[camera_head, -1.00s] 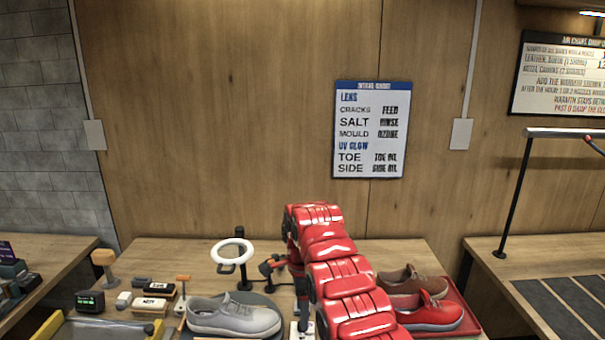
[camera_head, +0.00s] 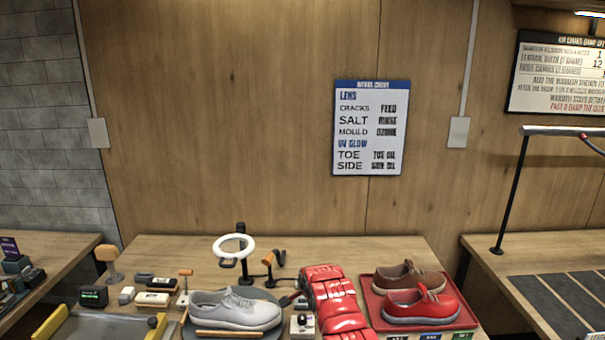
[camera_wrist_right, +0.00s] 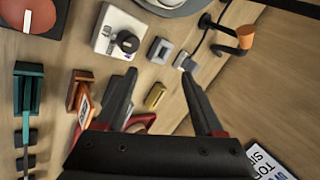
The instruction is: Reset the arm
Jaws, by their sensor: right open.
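My right arm (camera_head: 335,304), red and segmented, stands low at the front of the table in the head view, between the grey sneaker (camera_head: 235,310) and the red tray (camera_head: 369,306). Its gripper is largely hidden there. In the right wrist view my right gripper (camera_wrist_right: 157,78) has its two dark fingers spread apart with nothing held between them. Small items on the wooden table show beyond and between the fingers. My left arm and gripper are not in view.
A brown shoe (camera_head: 408,280) and a red shoe (camera_head: 420,307) lie in the tray. A white ring lamp (camera_head: 233,249) stands behind the grey sneaker. A white box with a black knob (camera_wrist_right: 118,35) and an orange-tipped hook (camera_wrist_right: 246,37) lie near the fingers.

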